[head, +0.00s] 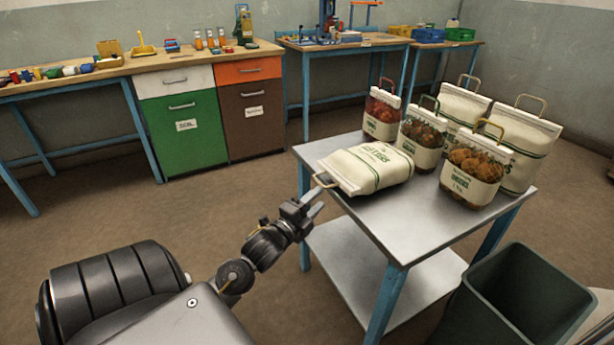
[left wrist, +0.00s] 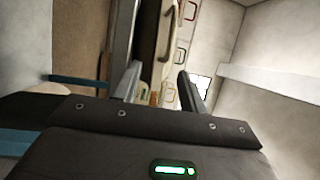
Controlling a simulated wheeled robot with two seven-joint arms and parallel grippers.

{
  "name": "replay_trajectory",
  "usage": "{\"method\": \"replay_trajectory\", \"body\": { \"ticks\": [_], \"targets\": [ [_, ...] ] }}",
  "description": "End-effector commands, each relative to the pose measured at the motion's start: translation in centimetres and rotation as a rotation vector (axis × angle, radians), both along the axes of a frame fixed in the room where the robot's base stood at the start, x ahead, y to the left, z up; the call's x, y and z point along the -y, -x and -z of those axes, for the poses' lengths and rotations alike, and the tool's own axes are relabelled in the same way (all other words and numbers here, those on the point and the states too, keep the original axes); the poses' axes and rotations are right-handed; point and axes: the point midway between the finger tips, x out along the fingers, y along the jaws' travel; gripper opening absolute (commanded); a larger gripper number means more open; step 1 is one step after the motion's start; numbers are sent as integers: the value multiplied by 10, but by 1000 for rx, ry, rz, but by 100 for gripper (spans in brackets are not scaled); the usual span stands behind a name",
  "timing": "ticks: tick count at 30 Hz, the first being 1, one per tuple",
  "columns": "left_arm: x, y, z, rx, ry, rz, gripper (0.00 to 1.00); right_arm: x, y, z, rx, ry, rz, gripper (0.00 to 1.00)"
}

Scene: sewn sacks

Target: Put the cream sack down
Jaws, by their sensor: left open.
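A cream sack (head: 368,168) with green lettering lies flat on its side on the metal table (head: 385,228). Its handle (head: 325,180) points toward my left gripper and reaches over the table's left edge. My left gripper (head: 316,200) is open and empty, just below and left of that handle. In the left wrist view my two fingers (left wrist: 157,88) stand apart, with a cream surface and a handle (left wrist: 170,30) beyond them. The right gripper does not show.
Several upright sacks with handles, some with clear fronts (head: 474,172) and some cream (head: 525,148), fill the table's back and right. A dark bin (head: 520,300) stands at the front right. Workbenches (head: 130,68) line the wall. The table's front is clear.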

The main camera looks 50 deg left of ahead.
Motion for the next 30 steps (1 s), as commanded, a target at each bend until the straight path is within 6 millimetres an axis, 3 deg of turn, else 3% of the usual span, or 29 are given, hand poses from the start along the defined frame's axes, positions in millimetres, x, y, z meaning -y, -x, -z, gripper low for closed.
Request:
{"method": "replay_trajectory", "body": {
  "ticks": [6, 13, 15, 17, 20, 22, 24, 27, 30],
  "targets": [
    [3, 30, 4, 0, 0, 1, 42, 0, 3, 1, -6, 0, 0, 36],
    [4, 37, 5, -3, 5, 0, 42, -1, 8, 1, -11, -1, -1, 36],
    [7, 37, 18, -38, 49, -2, 42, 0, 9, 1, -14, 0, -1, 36],
    [12, 38, 43, -107, 134, -11, 42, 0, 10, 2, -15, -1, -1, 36],
    [32, 49, 111, -297, 373, -52, 42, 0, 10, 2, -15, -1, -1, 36],
    [55, 67, 169, -464, 576, -115, 42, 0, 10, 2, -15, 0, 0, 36],
    [83, 94, 222, -626, 767, -203, 42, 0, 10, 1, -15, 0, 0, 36],
    [123, 139, 281, -830, 988, -359, 42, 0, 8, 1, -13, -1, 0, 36],
    [159, 183, 319, -983, 1137, -519, 42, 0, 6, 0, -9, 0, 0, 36]
  ]
}}
